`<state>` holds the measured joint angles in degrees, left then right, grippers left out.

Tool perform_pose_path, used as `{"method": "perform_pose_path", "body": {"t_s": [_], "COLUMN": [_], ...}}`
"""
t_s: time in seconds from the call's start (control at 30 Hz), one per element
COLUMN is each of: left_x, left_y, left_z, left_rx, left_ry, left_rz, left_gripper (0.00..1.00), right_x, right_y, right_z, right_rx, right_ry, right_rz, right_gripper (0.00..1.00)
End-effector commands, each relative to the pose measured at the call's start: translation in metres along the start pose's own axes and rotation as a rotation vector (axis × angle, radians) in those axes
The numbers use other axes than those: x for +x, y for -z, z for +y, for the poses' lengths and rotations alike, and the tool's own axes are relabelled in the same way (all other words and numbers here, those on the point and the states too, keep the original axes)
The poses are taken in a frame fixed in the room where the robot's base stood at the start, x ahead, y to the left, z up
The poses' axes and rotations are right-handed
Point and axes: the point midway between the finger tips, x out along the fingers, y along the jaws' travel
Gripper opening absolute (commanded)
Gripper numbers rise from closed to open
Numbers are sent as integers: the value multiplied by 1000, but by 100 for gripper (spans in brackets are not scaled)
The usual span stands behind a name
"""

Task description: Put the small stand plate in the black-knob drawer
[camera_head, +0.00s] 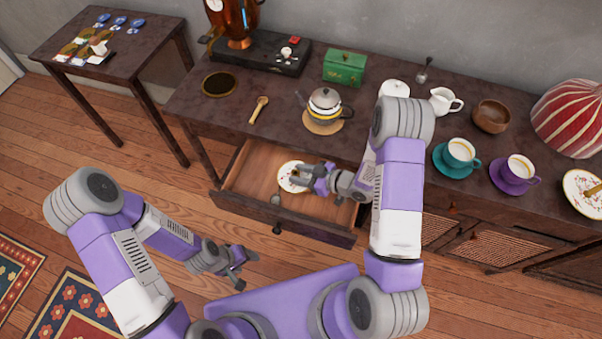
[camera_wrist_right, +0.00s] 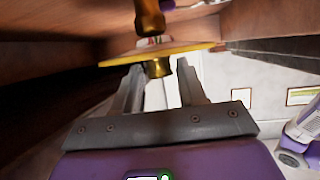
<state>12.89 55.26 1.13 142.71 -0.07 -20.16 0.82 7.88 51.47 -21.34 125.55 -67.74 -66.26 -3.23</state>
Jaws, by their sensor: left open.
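The small stand plate (camera_head: 285,184) is white with a floral pattern and a gold rim. In the head view it shows inside or just above the open drawer (camera_head: 243,180), which has a dark knob (camera_head: 277,229) on its front. My right gripper (camera_head: 306,174) is over the drawer at the plate's right edge. In the right wrist view the plate (camera_wrist_right: 200,51) is edge-on, with its gold centre fitting (camera_wrist_right: 159,68) between my fingers (camera_wrist_right: 160,80). Whether they touch it is unclear.
The tabletop above the drawer holds a teapot (camera_head: 324,102), a green box (camera_head: 345,67), a wooden spoon (camera_head: 259,109), cups and a bowl (camera_head: 491,116). A larger floral plate (camera_head: 578,184) lies at the far right. A small dark object (camera_head: 275,200) shows near the drawer's front.

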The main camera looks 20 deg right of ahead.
Motion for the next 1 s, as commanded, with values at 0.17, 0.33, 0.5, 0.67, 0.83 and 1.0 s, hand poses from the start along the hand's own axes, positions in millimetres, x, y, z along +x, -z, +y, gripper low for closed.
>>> {"method": "perform_pose_path", "body": {"t_s": [0.17, 0.33, 0.5, 0.67, 0.83, 1.0], "left_x": [0, -1, -9, -16, -25, -31], "left_y": [0, 0, 0, -1, -1, -1], "left_z": [0, 0, 3, 6, 10, 12], "left_rx": [0, 0, 0, 0, 0, 0], "left_ry": [0, 0, 0, 0, 0, 0], "left_rz": [0, 0, 0, 0, 0, 0], "left_gripper": [62, 62, 62, 62, 62, 62], "right_x": [0, 0, -4, -35, -75, -105], "right_y": [1, 1, 10, 10, 10, 9], "right_z": [0, 0, 0, 2, 2, 1], "right_rx": [0, 0, -1, 3, 3, 3], "right_ry": [0, 0, 1, -6, -7, -4], "right_rz": [0, 1, 1, -1, 0, 0], "right_gripper": [55, 55, 55, 55, 55, 55]}}
